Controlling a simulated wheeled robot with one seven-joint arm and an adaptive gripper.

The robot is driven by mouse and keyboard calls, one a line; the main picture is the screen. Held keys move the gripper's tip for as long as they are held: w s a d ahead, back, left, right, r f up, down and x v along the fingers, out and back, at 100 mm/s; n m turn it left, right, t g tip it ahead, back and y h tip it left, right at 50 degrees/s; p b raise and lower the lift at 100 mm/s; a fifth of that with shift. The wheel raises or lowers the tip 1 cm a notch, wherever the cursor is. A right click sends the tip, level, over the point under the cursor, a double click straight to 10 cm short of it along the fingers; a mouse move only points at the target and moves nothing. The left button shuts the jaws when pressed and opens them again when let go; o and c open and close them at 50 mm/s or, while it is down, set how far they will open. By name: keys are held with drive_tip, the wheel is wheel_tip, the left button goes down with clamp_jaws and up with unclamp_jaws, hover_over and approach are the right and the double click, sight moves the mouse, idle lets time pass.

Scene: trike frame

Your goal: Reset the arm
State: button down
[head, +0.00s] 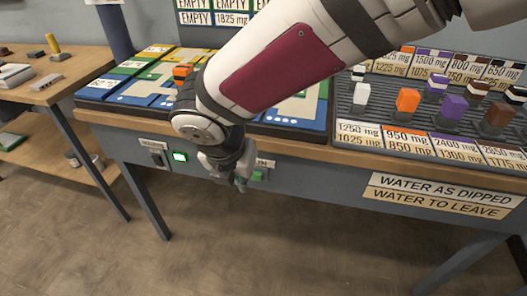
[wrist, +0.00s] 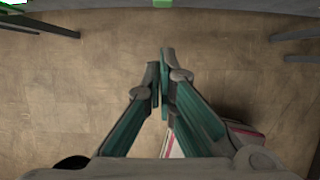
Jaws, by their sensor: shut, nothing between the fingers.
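My arm reaches in from the upper right in the head view, with a white and dark red link across the middle. My gripper (head: 241,183) hangs at the front edge of the workbench, close to a green button on the bench's front panel. In the wrist view my gripper (wrist: 160,75) has its two teal-sided fingers together, with nothing between them. The fingers point over bare floor, below the bench front.
The workbench (head: 350,155) carries a coloured board (head: 140,85) and a dark rack (head: 440,118) of coloured blocks. A lit green indicator (head: 180,157) is on its front. A side table (head: 70,75) stands left. Floor (head: 240,250) in front is clear.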

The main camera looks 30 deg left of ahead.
drive_tip(key=w+d+r+m+h, duration=0.1)
drive_tip(key=d+r+m+h, duration=0.15)
drive_tip(key=d+m, duration=0.5)
drive_tip(key=w+d+r+m+h, duration=0.1)
drive_tip(key=d+r+m, duration=0.3)
drive_tip(key=d, duration=0.7)
drive_tip(key=w+d+r+m+h, duration=0.1)
drive_tip(key=d+r+m, duration=0.35)
drive_tip(key=d, duration=0.45)
drive_tip(key=s+d+r+m+g, duration=0.1)
drive_tip(key=s+d+m+g, duration=0.1)
drive_tip(key=s+d+m, duration=0.7)
drive_tip(key=s+d+m+g+y, duration=0.1)
drive_tip(key=s+d+m+y, duration=0.15)
drive_tip(key=s+m, duration=0.35)
drive_tip(key=s+d+m+y, duration=0.1)
drive_tip(key=s+d+m, duration=0.25)
drive_tip(key=m, duration=0.35)
wheel_tip(320, 180, up, 23)
drive_tip(key=t+p, duration=0.3)
drive_tip(key=p, duration=1.8)
drive_tip(key=shift+s+a+f+m+p, duration=0.2)
drive_tip(key=shift+s+a+m+p, duration=0.1)
drive_tip(key=shift+s+p, duration=0.1)
drive_tip(key=shift+w, duration=0.1)
